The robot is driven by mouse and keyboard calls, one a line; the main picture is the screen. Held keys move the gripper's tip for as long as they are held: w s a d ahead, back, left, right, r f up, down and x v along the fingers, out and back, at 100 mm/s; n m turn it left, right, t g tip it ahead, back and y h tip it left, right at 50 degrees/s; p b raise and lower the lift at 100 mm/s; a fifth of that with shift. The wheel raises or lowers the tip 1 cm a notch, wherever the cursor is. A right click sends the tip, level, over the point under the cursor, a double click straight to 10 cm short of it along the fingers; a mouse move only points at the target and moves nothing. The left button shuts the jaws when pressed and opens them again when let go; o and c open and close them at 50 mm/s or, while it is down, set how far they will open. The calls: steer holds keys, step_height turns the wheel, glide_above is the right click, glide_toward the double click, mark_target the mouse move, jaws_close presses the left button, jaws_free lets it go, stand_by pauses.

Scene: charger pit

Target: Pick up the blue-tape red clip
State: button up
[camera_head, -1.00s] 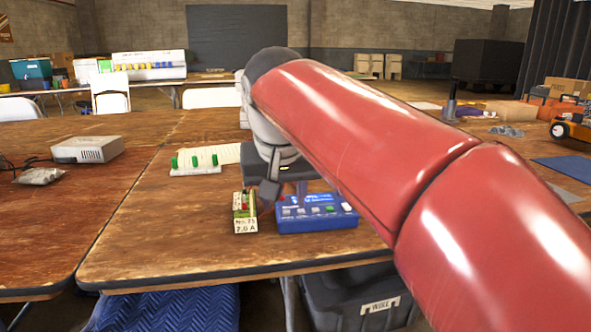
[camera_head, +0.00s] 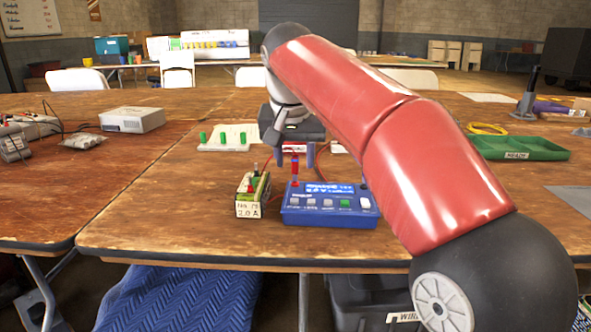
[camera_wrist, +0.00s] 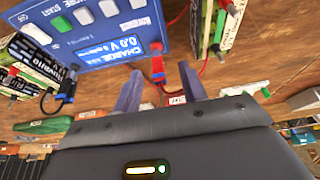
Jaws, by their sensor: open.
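The blue-tape red clip (camera_head: 295,170) stands upright at the left end of the blue charger (camera_head: 330,207) in the head view. In the wrist view the same red clip (camera_wrist: 157,68), with a blue band, is beside the charger's display (camera_wrist: 128,47). My gripper (camera_head: 296,156) is open just above and behind the clip in the head view. In the wrist view the clip appears between the two spread fingertips of my gripper (camera_wrist: 160,78), with no visible contact. A black clip with blue tape (camera_wrist: 47,98) is at the charger's other side.
A labelled battery pack (camera_head: 253,196) stands close left of the charger, with red leads near it. A white board with green pegs (camera_head: 223,138) lies behind. A green tray (camera_head: 520,148) is at the right. The left tabletop front is clear.

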steer(key=shift+x, duration=0.95)
steer(key=shift+r, duration=0.1)
steer(key=c, duration=0.9)
steer(key=shift+o, duration=0.2)
